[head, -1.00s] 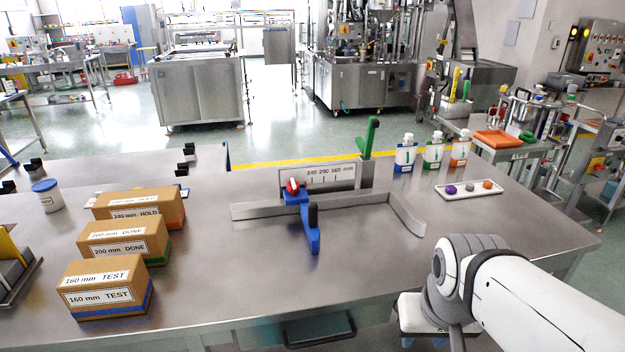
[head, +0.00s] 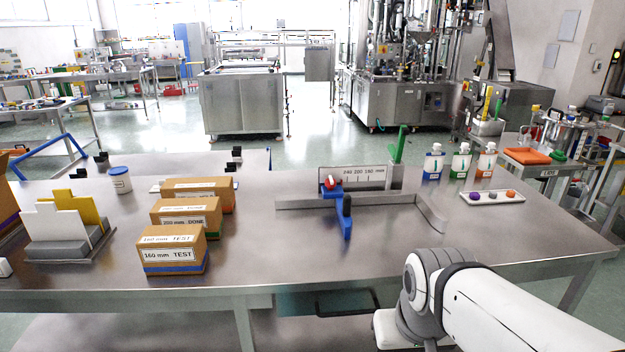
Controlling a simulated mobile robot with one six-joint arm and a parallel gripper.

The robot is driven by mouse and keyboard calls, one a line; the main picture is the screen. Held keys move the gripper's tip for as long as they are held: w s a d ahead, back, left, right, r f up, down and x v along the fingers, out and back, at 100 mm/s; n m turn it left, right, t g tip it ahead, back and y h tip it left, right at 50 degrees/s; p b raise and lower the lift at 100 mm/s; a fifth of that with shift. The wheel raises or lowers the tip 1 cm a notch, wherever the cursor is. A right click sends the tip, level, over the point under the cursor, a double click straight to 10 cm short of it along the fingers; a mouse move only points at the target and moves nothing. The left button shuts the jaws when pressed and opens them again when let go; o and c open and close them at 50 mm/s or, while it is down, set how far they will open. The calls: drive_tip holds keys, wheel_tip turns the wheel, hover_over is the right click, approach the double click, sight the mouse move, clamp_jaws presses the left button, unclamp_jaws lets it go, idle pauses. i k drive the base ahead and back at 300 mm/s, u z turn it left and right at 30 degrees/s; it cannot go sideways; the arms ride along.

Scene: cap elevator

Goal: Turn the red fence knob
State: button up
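The red fence knob (head: 329,183) sits on the blue sliding fence (head: 344,214), near the left end of the scale. The scale plate (head: 357,176) behind it is marked 240, 200 and 160 mm. A grey metal rail (head: 385,200) runs under the fence. A green lever (head: 399,145) stands upright at the scale's right end. My white and grey arm reaches in from the lower right, well apart from the knob. My gripper is not visible in this view.
Three labelled cardboard boxes (head: 172,249) stand left of the fence. Three bottles (head: 461,162) and a white tray (head: 493,197) with coloured caps are at the right. A grey stand with white and yellow plates (head: 62,245) is at far left. The table front centre (head: 300,265) is clear.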

sight(330, 182)
drive_tip(key=u, duration=0.1)
drive_tip(key=i, duration=1)
